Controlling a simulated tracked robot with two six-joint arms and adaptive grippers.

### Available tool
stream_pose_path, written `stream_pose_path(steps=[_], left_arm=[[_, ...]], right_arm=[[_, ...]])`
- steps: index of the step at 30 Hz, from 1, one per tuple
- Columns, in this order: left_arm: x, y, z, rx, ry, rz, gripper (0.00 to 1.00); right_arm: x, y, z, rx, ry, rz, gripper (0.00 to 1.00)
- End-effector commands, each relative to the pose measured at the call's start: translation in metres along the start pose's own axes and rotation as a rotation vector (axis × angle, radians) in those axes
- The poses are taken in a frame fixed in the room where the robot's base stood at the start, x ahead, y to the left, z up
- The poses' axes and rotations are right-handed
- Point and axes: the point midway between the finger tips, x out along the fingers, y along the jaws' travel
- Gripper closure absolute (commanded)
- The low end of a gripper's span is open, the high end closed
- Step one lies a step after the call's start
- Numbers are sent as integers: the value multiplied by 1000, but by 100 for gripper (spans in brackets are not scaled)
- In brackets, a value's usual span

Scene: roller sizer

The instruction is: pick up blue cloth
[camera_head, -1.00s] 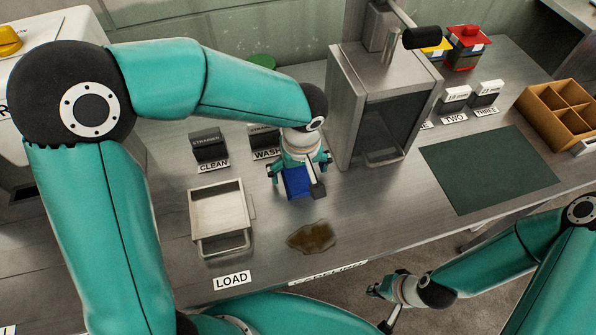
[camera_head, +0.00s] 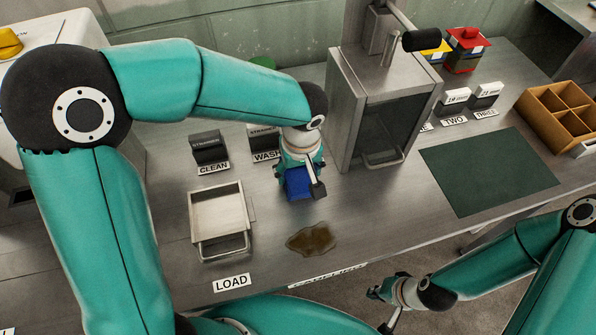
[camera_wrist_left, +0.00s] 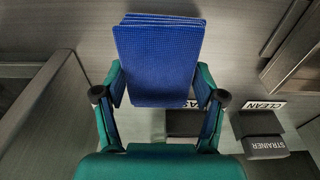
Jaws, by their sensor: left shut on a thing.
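The blue cloth (camera_head: 298,184) is a folded, textured stack at the middle of the steel bench. My left gripper (camera_head: 301,180) is over it, with its fingers closed in on the cloth. In the left wrist view the blue cloth (camera_wrist_left: 158,58) lies between the two fingers of my left gripper (camera_wrist_left: 160,90), which touch its sides. I cannot tell whether the cloth is clear of the bench. My right gripper (camera_head: 386,293) is low at the front, beyond the bench edge and apart from the cloth. Its fingertips are too small to read.
A brown spill (camera_head: 312,239) lies in front of the cloth. A metal tray (camera_head: 218,206) stands to its left. Dark strainer blocks (camera_head: 209,147) are behind. A steel machine (camera_head: 376,120) stands close on the right. A green mat (camera_head: 487,170) lies further right.

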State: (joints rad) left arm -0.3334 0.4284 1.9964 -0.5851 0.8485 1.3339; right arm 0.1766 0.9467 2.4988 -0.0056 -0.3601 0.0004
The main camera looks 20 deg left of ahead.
Motion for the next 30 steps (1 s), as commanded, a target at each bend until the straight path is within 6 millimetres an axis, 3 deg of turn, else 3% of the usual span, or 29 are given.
stream_pose_path(steps=[8, 21, 30], left_arm=[[-37, 1, -5, 1, 4, 4, 62], [-138, 2, -16, 3, 2, 5, 62], [-181, 2, -22, 3, 0, 2, 62]], right_arm=[[2, 0, 0, 0, 0, 0, 100], [2, 1, 0, 0, 0, 0, 100], [0, 0, 0, 0, 0, 0, 100]])
